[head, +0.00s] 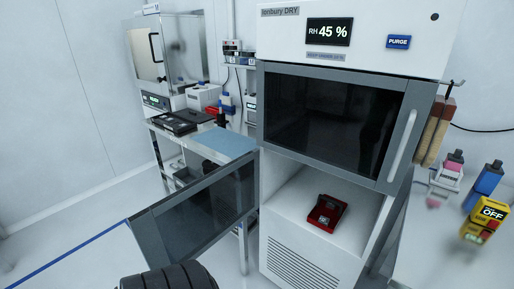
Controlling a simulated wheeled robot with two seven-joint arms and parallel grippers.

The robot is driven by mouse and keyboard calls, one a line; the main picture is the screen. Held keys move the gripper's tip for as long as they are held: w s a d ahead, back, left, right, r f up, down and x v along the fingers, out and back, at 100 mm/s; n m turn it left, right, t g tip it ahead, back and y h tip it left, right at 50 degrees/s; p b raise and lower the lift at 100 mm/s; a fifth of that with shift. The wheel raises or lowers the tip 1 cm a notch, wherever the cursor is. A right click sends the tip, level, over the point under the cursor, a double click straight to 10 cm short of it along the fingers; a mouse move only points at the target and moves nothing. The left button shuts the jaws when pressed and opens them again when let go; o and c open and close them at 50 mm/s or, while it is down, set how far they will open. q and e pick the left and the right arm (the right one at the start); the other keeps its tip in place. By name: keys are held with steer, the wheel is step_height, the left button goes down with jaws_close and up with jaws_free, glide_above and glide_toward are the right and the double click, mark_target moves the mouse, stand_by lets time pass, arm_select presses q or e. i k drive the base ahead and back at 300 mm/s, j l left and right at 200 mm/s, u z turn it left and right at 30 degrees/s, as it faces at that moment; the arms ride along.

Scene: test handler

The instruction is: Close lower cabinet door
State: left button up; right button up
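The lower cabinet door (205,212) is a dark glass panel in a grey frame. It stands open, swung out to the left of the white dry cabinet (300,252). The lower compartment (296,190) is open at the front, and a small red box (326,213) with small pieces in it sits on its floor. The upper door (334,118), dark glass with a pale vertical handle at its right, is shut. Neither gripper shows. A dark ribbed part at the bottom edge, in front of the open door, looks like part of my own arm.
Behind the open door, a metal bench (182,132) holds a blue mat (224,143), black trays and a glass-walled instrument (168,50). Floor is clear at the left.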

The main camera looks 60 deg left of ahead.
mark_target(187, 223)
steer(key=k+j, duration=0.15)
steer(key=j, duration=0.2)
steer(key=k+j, duration=0.15)
steer(key=j, duration=0.25)
steer(key=k+j, duration=0.15)
steer(key=j, duration=0.2)
steer(key=k+j, duration=0.1)
steer(key=j, duration=0.3)
steer(key=k+j+u, duration=0.1)
steer(key=j, duration=0.25)
steer(key=k+j, duration=0.2)
steer(key=j, duration=0.2)
steer(key=k+j, duration=0.1)
steer(key=j, duration=0.3)
steer(key=k+j, duration=0.15)
steer(key=j, duration=0.25)
